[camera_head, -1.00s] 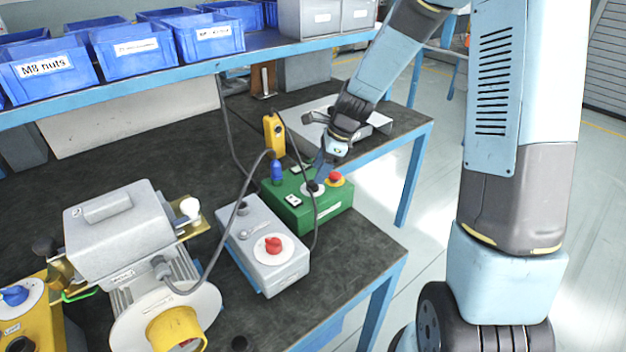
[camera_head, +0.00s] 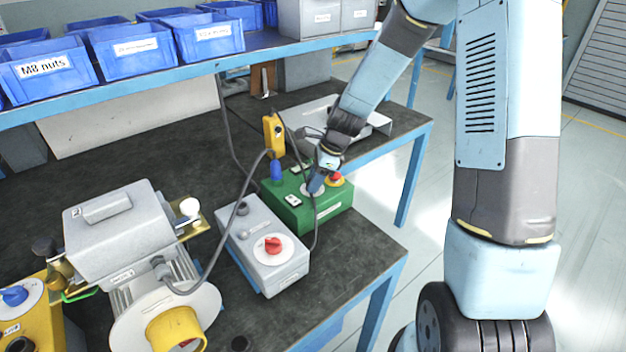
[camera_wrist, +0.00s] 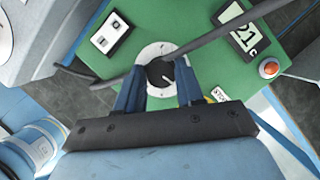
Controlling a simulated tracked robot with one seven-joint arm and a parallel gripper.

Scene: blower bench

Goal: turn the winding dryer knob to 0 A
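A green box (camera_head: 295,212) stands on the bench and has a white round dial with a black knob (camera_wrist: 160,73). I take this as the winding dryer. A pale line on the knob points to the lower right in the wrist view; the dial's marks are too small to read. My gripper (camera_wrist: 160,72) points down at the dial, with one blue finger on each side of the knob. The fingers look apart, and I cannot tell whether they touch the knob. In the head view my gripper (camera_head: 316,184) hides the knob.
A dark cable (camera_wrist: 215,35) crosses the green box close to my fingers. A red stop button (camera_head: 335,178) sits right beside the dial. A grey box with a red knob (camera_head: 273,245) stands in front. A display (camera_wrist: 240,32) and a switch (camera_wrist: 112,35) flank the dial.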

